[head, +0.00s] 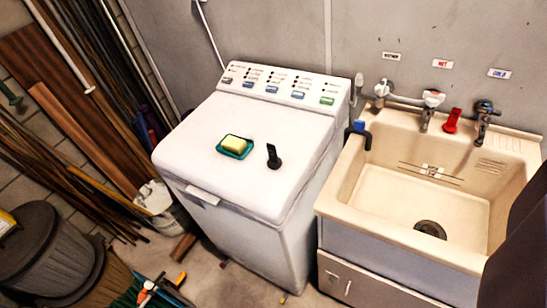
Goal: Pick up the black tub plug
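A small black object, which looks like the tub plug (273,156), stands on the white lid of the washing machine (205,122). It has a narrow upright part and a wider dark foot. No fingers of my gripper can be made out. A dark shape cuts in at the right edge, and I cannot tell what it is. Nothing is seen touching the black object.
A cream sink (354,190) with a dark drain (430,229), taps and a red item (452,121) stands right of the machine. The machine's control panel (285,85) rises behind the lid. Dark bins (45,250) and leaning boards crowd the left. The lid is otherwise clear.

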